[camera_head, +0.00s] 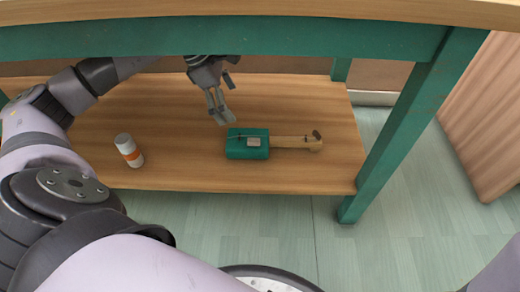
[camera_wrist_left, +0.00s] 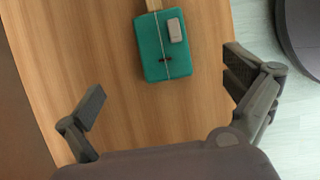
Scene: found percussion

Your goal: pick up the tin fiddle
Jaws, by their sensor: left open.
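The tin fiddle has a teal box body (camera_head: 236,148) and a pale wooden neck (camera_head: 292,142). It lies flat on the lower wooden shelf of a green table, its neck pointing right. In the left wrist view the teal body (camera_wrist_left: 154,50) shows ahead of the fingers, with a small grey block and a string on it; most of the neck is cut off at the top. My left gripper (camera_head: 219,108) is above the shelf, just behind and left of the body, apart from it. Its fingers (camera_wrist_left: 165,95) are spread and empty. My right gripper is not in view.
The table's green upper rail (camera_head: 300,40) and top overhang the shelf. A green leg (camera_head: 400,130) stands at the right. The shelf's front edge (camera_head: 290,188) is bare.

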